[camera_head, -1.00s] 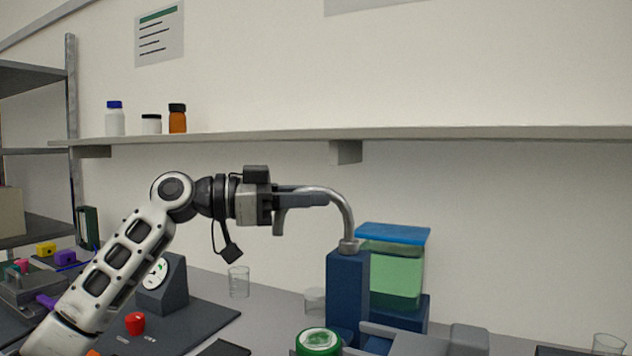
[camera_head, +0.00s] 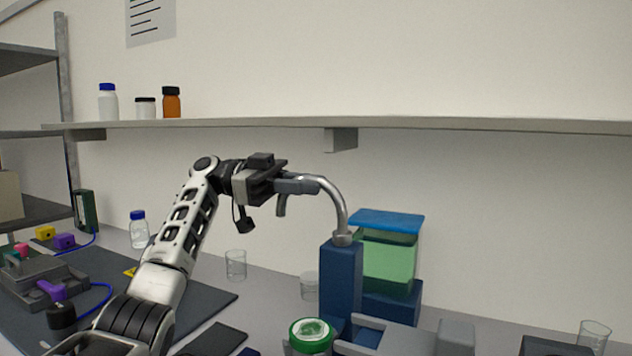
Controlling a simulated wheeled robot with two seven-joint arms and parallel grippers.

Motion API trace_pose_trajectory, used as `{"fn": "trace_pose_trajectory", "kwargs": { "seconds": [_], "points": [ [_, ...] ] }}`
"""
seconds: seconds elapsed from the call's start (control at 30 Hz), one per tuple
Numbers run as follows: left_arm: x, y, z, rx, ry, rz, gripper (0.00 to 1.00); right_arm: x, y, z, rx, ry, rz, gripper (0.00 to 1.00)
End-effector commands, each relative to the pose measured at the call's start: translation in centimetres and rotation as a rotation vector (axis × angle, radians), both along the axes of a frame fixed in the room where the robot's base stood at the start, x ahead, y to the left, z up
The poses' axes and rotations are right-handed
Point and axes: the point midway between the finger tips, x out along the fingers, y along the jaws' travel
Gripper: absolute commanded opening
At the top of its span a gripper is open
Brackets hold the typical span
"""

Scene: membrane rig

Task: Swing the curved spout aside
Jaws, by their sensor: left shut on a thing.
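The curved spout (camera_head: 334,200) is a shiny metal tube. It rises from a collar on top of a dark blue post (camera_head: 341,285) and arcs over to the left. My left gripper (camera_head: 298,186) is shut on the spout near its free left end. The gripper's fingers hide part of the tube there. My right gripper is not in view.
A tank of green liquid with a blue lid (camera_head: 388,220) stands right behind the post. A green-rimmed round lid (camera_head: 311,335) is in front. Glass beakers (camera_head: 236,265) stand on the bench to the left. A wall shelf (camera_head: 230,124) runs above the arm.

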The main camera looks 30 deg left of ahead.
Motion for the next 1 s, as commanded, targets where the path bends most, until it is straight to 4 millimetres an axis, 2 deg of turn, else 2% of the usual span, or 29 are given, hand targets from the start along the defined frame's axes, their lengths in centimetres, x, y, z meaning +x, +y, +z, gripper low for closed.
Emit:
{"fn": "trace_pose_trajectory", "kwargs": {
  "seconds": [0.37,0.4,0.43,0.47,0.77,0.87,1.0],
  "points": [
    [0.3,0.2,0.2,-0.009,0.001,0.017,0.0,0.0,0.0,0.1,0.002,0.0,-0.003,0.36],
    [0.3,0.2,0.2,-0.008,0.001,0.016,0.28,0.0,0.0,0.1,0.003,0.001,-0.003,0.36],
    [0.3,0.2,0.1,-0.008,0.001,0.015,0.36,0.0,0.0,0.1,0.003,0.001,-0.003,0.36],
    [0.3,0.2,0.1,-0.008,0.001,0.015,0.38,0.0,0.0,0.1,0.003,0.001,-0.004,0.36],
    [0.1,0.3,0.1,-0.007,0.001,0.011,0.38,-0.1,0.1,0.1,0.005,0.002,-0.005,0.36],
    [-0.1,1.4,0.2,-0.007,0.001,0.017,0.38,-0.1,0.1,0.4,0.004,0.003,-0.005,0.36],
    [-0.9,4.7,0.5,-0.009,0.003,0.036,0.38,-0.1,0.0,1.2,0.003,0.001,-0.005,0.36]
  ]
}}
